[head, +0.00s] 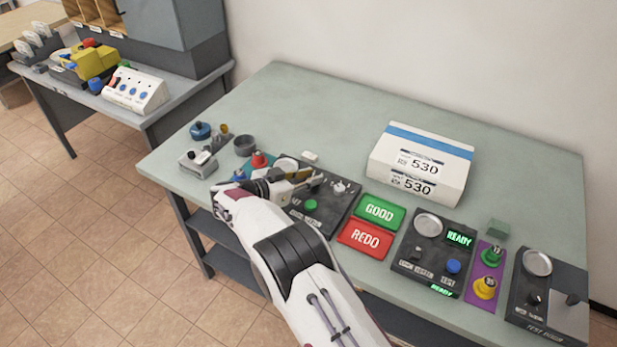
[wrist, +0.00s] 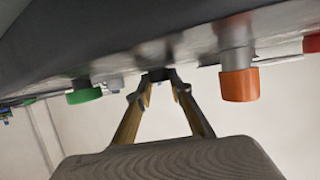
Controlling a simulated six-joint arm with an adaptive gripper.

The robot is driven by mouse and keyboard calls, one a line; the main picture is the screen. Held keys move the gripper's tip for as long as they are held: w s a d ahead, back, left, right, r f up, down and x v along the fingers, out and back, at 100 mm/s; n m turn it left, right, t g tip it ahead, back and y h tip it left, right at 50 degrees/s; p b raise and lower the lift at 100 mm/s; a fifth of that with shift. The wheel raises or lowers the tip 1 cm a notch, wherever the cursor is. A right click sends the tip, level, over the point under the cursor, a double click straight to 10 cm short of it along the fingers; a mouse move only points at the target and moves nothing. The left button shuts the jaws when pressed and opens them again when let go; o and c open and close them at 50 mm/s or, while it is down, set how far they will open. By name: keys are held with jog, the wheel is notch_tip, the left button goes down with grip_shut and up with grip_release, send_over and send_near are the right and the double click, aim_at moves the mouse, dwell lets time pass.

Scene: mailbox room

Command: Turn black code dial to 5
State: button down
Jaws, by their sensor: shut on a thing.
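The black code dial (wrist: 158,75) shows in the wrist view as a small dark knob on the underside of the tilted dark panel as seen there. My gripper (wrist: 163,88) has a finger on each side of this knob and is shut on it. In the head view my gripper (head: 306,183) reaches over the dark control panel (head: 337,222) on the green table. My gripper and wrist cover part of that panel. The dial's number and pointer cannot be read in either view.
A green button (head: 310,205) sits on the same panel. In the wrist view an orange knob (wrist: 239,85) and a green knob (wrist: 84,95) flank my fingers. GOOD (head: 379,212) and REDO (head: 365,239) plates lie to the right. A white box (head: 422,160) stands behind.

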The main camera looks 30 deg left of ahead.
jog(key=shift+a+r+m+h, duration=0.1)
jog(key=shift+r+m+h, duration=0.1)
jog(key=shift+m+h, duration=0.25)
dwell(0.4)
jog(key=c, duration=2)
grip_release()
jog(key=shift+o, duration=0.9)
jog(key=shift+f, duration=0.15)
jog(key=shift+s, duration=0.15)
jog(key=shift+r+v, duration=0.1)
jog(key=shift+v, duration=2.85)
jog(key=shift+r+v, duration=0.15)
jog(key=shift+v, duration=2.8)
jog(key=shift+a, duration=0.1)
